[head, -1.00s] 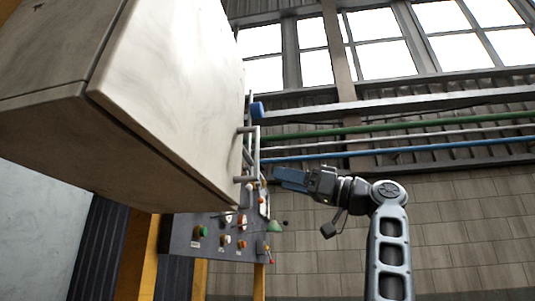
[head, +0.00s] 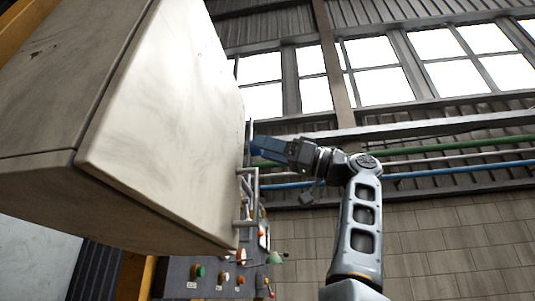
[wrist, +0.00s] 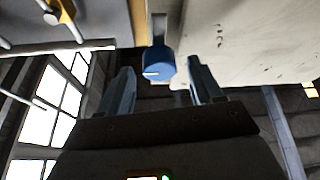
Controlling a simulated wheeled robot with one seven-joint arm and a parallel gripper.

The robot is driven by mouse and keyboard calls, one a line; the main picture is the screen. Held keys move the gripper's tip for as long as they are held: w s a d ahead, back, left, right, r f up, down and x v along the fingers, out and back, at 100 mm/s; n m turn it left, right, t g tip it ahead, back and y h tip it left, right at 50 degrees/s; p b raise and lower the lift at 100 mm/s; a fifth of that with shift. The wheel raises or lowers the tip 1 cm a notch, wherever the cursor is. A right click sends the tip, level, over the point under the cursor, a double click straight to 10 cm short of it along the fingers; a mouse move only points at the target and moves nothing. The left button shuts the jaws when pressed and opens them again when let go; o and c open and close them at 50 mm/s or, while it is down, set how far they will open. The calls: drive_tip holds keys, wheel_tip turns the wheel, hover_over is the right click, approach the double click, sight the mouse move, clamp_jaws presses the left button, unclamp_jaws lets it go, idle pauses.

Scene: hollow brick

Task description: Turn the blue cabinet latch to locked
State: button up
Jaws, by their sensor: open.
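The blue latch (wrist: 159,64) is a round knob with a short white mark, on the cabinet's edge in the wrist view. My gripper (wrist: 160,72) is open, with one finger on each side of the latch in that view. I cannot tell whether the fingers touch it or how deep they reach around it. In the head view my gripper (head: 262,149) is at the right edge of the pale cabinet (head: 170,110), at the latch's height. There the gripper's fingers largely cover the latch.
A grey bar handle (head: 254,195) sticks out from the cabinet door just below my gripper. A control panel (head: 205,275) with several coloured buttons stands under the cabinet. Pipes (head: 430,174) run along the back wall. Open space lies to the right of the cabinet.

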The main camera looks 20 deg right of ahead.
drive_tip(key=shift+w+a, duration=0.1)
drive_tip(key=shift+a, duration=0.1)
drive_tip(key=c, duration=1.1)
